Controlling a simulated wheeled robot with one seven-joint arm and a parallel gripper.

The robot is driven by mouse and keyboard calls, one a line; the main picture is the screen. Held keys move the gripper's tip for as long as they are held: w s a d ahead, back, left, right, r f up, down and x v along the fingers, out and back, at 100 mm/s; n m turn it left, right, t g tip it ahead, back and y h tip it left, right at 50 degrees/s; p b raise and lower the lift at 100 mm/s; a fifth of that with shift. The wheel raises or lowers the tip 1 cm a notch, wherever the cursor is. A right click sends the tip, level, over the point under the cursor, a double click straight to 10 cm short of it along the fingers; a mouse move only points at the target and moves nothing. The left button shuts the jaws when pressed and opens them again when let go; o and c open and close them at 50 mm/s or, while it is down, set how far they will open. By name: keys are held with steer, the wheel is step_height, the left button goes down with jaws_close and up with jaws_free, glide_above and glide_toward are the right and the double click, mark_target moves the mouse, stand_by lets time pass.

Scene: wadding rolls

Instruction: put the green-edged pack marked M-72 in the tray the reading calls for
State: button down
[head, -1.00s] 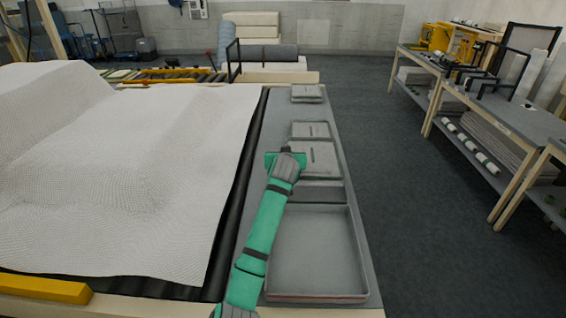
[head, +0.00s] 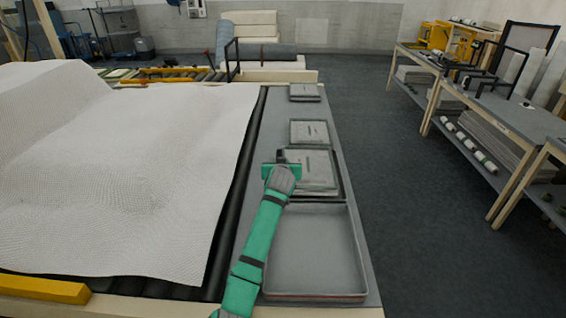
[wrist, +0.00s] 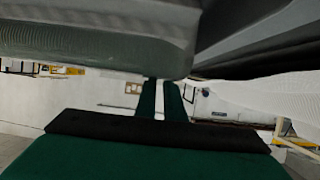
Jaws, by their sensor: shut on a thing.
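My gripper (head: 285,158), at the end of the green arm, is shut on the left edge of a flat grey pack (head: 318,172). The pack is over the second tray from the front (head: 341,190), whose dark rim shows around it; I cannot tell whether it touches the tray floor. In the wrist view, a grey ribbed body (wrist: 90,45) fills the top, beyond the green fingers (wrist: 160,98). No reading is visible.
The nearest tray (head: 315,296) is empty and has a reddish front edge. Two further grey trays or packs, one with a pale label (head: 310,131) and one farther back (head: 305,91), lie along the grey strip. White wadding (head: 120,170) covers the left.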

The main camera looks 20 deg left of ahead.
steer(key=shift+f, duration=0.25)
steer(key=c, duration=1.9)
jaws_free()
steer(key=shift+o, duration=0.2)
